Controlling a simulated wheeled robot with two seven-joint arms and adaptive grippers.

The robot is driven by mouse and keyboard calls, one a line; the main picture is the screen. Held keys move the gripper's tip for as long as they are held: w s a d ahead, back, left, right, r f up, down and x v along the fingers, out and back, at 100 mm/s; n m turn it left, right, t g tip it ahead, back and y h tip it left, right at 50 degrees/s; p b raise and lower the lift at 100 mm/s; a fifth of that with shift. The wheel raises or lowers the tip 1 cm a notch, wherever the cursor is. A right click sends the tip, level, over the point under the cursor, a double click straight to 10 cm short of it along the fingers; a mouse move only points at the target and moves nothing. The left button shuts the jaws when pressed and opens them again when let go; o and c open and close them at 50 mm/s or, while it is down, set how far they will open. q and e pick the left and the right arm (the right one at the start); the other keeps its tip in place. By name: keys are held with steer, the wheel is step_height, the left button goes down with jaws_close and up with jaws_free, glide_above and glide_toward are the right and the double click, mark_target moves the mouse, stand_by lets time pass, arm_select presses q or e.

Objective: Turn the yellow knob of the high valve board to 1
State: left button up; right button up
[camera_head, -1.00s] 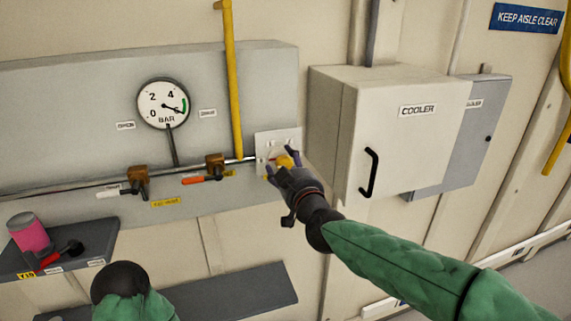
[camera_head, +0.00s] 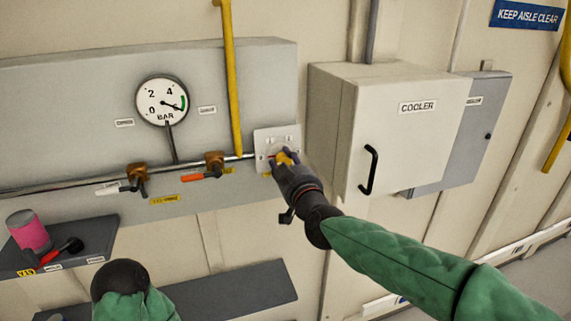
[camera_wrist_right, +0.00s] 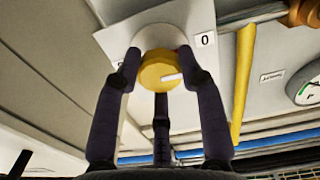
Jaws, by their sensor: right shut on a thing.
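The yellow knob (camera_head: 284,157) sits on a pale square valve board (camera_head: 264,139) at the right end of the grey wall panel. My right gripper (camera_head: 282,160) reaches it from below right and is shut on it. In the right wrist view the dark fingers of the gripper (camera_wrist_right: 158,75) press around the yellow knob (camera_wrist_right: 158,72). A white mark on the knob points to the right. A "0" label (camera_wrist_right: 205,40) shows up and right of it. Another label at the left is mostly hidden by a finger.
A cooler box (camera_head: 330,130) juts out just right of the board. A yellow pipe (camera_head: 232,80) runs down beside the board. A pressure gauge (camera_head: 162,101) and two small valves with white and red handles are at the left. A shelf (camera_head: 90,248) holds a pink can (camera_head: 29,232).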

steer(key=m+b, duration=0.1)
steer(key=m, duration=0.1)
steer(key=m+b, duration=0.1)
steer(key=m, duration=0.2)
steer(key=shift+d+r+m+b, duration=0.15)
steer(key=shift+r+m+b, duration=0.15)
steer(key=shift+r, duration=0.1)
steer(key=m+b, duration=0.1)
steer(key=m, duration=0.3)
steer(key=shift+d+r+b, duration=0.1)
steer(key=shift+b, duration=0.25)
steer(key=shift+r+m+b, duration=0.1)
steer(key=shift+m+b, duration=0.2)
steer(key=shift+m, duration=0.7)
steer(key=o, duration=1.1)
steer(key=shift+c, duration=0.2)
steer(key=shift+o, duration=0.4)
steer(key=shift+w, duration=0.15)
steer(key=shift+f, duration=0.25)
